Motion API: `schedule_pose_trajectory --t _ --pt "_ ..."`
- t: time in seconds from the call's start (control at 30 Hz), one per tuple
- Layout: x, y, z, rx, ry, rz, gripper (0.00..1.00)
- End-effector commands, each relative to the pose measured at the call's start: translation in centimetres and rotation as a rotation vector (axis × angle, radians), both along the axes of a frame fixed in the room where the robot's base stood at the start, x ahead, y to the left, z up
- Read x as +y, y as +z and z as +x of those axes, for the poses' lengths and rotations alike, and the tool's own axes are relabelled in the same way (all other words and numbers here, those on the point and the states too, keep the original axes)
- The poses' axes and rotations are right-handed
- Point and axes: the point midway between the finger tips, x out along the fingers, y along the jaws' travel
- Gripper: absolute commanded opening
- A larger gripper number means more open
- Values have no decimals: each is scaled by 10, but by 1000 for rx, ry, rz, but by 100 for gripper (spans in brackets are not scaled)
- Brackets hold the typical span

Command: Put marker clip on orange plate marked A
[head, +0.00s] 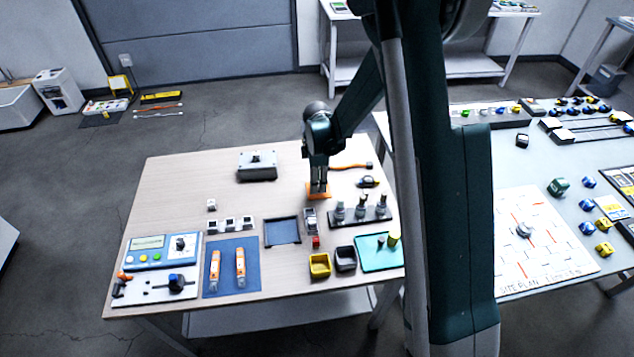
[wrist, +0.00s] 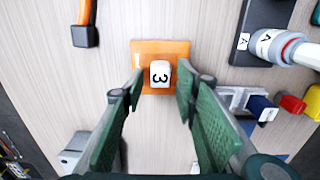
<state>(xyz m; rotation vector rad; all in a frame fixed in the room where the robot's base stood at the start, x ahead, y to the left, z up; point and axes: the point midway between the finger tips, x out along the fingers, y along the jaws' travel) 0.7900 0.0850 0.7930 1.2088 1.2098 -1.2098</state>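The orange plate lies flat on the wooden table, below my gripper in the head view (head: 326,194) and at the upper middle of the wrist view (wrist: 180,49). A small white block with a black "3" (wrist: 160,73) appears on the plate. I cannot tell whether this block is the marker clip. My gripper (wrist: 160,82) points down over the plate; it also shows in the head view (head: 318,192). Its fingers are open on either side of the block, with visible gaps. No letter A is legible on the plate.
An orange-handled tool (wrist: 87,20) lies near the plate. A dark rack (head: 366,219) with bottles stands close to the right. A grey-and-white item (head: 310,218), a yellow bin (head: 319,265) and a black bin (head: 345,259) are nearer the front.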

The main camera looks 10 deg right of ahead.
Motion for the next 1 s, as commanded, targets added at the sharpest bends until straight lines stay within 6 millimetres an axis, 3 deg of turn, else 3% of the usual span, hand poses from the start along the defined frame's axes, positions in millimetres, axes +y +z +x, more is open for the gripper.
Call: schedule_pose_trajectory --t 0.37,1.0 --pt "0 15 0 0 0 0 30" --pt "0 105 0 0 0 0 30"
